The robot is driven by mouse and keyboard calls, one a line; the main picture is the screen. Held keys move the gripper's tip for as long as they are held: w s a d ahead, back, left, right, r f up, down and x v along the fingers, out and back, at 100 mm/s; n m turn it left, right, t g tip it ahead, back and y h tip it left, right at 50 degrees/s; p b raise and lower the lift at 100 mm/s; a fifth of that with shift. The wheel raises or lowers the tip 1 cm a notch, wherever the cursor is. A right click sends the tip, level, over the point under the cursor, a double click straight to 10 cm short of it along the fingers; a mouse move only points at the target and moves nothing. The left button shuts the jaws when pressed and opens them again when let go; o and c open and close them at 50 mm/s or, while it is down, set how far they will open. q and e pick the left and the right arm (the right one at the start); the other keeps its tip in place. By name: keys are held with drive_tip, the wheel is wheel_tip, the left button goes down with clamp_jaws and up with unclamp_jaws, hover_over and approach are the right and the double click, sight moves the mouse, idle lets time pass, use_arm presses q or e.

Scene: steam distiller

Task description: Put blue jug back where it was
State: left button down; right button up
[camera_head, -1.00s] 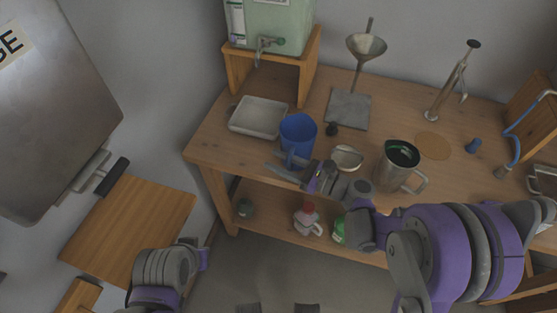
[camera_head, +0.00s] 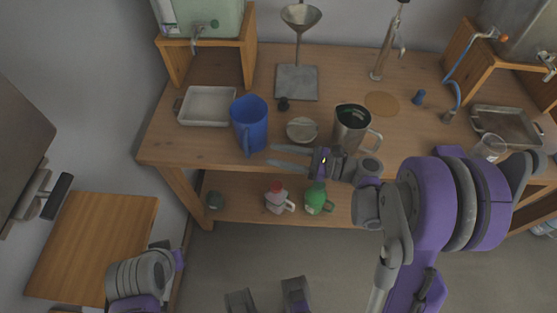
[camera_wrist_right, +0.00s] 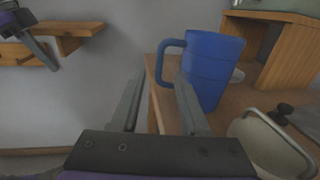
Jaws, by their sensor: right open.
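The blue jug (camera_head: 249,125) stands upright on the wooden workbench (camera_head: 335,80), near its front left, beside the white tray. Its handle points to the front. My right gripper (camera_head: 269,156) is open and empty, just right of and in front of the handle. In the right wrist view the blue jug (camera_wrist_right: 213,68) stands beyond the right finger, its handle above the gap between the fingertips (camera_wrist_right: 158,80); the fingers look apart from it. My left arm (camera_head: 140,275) shows at the lower left, but its finger opening cannot be made out.
The white tray (camera_head: 208,104) lies left of the jug. A small bowl (camera_head: 301,129) and a steel pitcher (camera_head: 351,128) stand to its right. A metal funnel stand (camera_head: 297,82) is behind. Several bottles, including a green one (camera_head: 316,197), sit on the shelf below.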

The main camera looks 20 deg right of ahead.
drive_tip(key=s+a+f+n+g+h, duration=0.3)
drive_tip(key=s+f+n+g+h, duration=0.15)
drive_tip(key=s+n+h, duration=0.35)
drive_tip(key=s+d+f+n+h, duration=0.1)
drive_tip(key=s+d+n+h, duration=0.7)
drive_tip(key=n, duration=0.7)
drive_tip(key=shift+s+d+n, duration=0.25)
drive_tip(key=shift+d+n, duration=0.05)
drive_tip(key=shift+d, duration=0.35)
drive_tip(key=shift+t, duration=0.25)
